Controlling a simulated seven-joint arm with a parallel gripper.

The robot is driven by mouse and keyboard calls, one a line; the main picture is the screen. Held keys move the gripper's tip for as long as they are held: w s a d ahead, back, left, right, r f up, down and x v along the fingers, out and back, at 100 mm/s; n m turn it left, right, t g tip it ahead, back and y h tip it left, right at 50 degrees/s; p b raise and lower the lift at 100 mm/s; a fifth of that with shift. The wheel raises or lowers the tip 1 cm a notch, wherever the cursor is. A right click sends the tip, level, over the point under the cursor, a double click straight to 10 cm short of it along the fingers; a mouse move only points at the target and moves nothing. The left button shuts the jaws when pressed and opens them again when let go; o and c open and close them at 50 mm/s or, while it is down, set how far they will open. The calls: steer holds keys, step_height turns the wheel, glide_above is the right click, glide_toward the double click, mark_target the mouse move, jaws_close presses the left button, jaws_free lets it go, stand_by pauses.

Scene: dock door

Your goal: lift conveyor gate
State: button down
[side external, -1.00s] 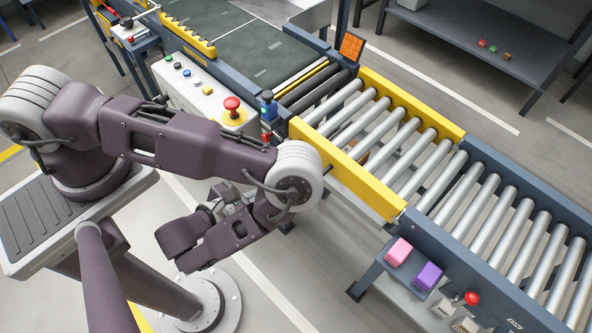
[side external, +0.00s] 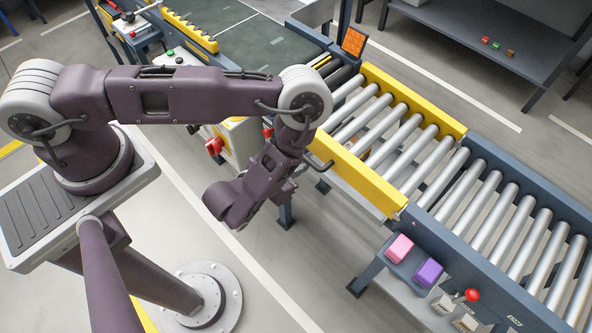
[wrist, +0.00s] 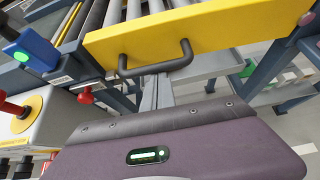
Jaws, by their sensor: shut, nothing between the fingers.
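The conveyor gate is a yellow-framed roller section (side external: 358,178) lying level in line with the conveyor in the side external view. Its yellow side beam (wrist: 225,32) crosses the top of the wrist view, with a black U-shaped handle (wrist: 157,66) on its face. My gripper (wrist: 165,78) shows as narrow grey fingers, shut and empty, pointing at the handle's bar from just below it. Whether they touch the bar I cannot tell. In the side external view my wrist hangs left of the gate and largely hides the fingers.
A control box with a red-and-yellow emergency stop (wrist: 18,108) stands left of the handle. A blue post with a green button (wrist: 38,52) is beside it. Pink (side external: 398,247) and purple (side external: 428,271) blocks rest on a ledge by the fixed rollers. Open floor lies in front.

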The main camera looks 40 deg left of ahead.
steer(key=shift+r, duration=0.15)
steer(key=d+r+m+y, duration=0.1)
steer(key=d+r, duration=0.7)
steer(key=r, duration=0.3)
steer(key=d+r+m+y, duration=0.1)
steer(key=d+r, duration=0.8)
steer(key=r, duration=0.2)
steer(key=shift+r+m+y, duration=0.15)
steer(key=shift+m+y, duration=0.15)
steer(key=shift+y, duration=0.1)
steer(key=shift+d, duration=0.1)
